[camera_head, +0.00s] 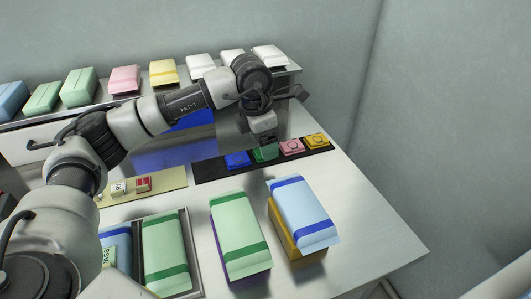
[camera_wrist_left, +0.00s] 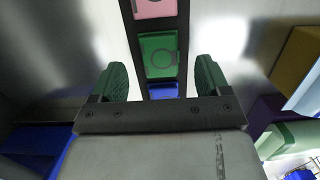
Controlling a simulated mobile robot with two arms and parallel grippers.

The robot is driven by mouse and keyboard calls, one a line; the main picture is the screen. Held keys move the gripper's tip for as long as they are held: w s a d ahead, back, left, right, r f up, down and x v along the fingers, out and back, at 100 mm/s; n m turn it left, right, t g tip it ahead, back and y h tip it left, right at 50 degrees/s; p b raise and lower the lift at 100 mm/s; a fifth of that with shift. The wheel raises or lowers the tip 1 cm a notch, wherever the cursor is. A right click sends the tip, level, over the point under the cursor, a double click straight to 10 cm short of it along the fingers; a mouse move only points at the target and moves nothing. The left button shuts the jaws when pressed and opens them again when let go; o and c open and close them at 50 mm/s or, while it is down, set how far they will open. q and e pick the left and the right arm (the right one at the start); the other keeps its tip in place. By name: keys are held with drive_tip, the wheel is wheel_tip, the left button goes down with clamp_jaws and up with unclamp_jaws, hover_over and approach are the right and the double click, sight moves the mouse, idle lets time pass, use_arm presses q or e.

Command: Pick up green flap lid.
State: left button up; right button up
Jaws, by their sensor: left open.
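A small flat green lid (camera_head: 265,153) with a ring mark sits in a black strip (camera_head: 215,171) on the table, between a blue piece (camera_head: 237,159) and a pink piece (camera_head: 291,147). My left gripper (camera_head: 267,143) is over the green lid, pointing down and partly covering it. In the left wrist view the green lid (camera_wrist_left: 158,52) lies ahead, roughly centred between the two spread fingertips of the left gripper (camera_wrist_left: 161,78). The gap between the fingers is empty. My right gripper is not in view.
A yellow piece (camera_head: 316,141) ends the strip. In front stand a green-topped packet (camera_head: 237,222) and a blue-topped packet (camera_head: 301,208). A tray (camera_head: 194,262) holds more packets. A back shelf (camera_head: 293,69) carries several coloured packets. The table's right side is clear.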

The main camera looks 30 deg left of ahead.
use_arm(q)
wheel_tip(320, 180, down, 2)
drive_tip(key=shift+w+d+f, duration=0.1)
drive_tip(key=shift+w+f, duration=0.05)
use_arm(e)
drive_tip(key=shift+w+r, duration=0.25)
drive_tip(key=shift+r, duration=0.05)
use_arm(q)
drive_tip(key=c, duration=1)
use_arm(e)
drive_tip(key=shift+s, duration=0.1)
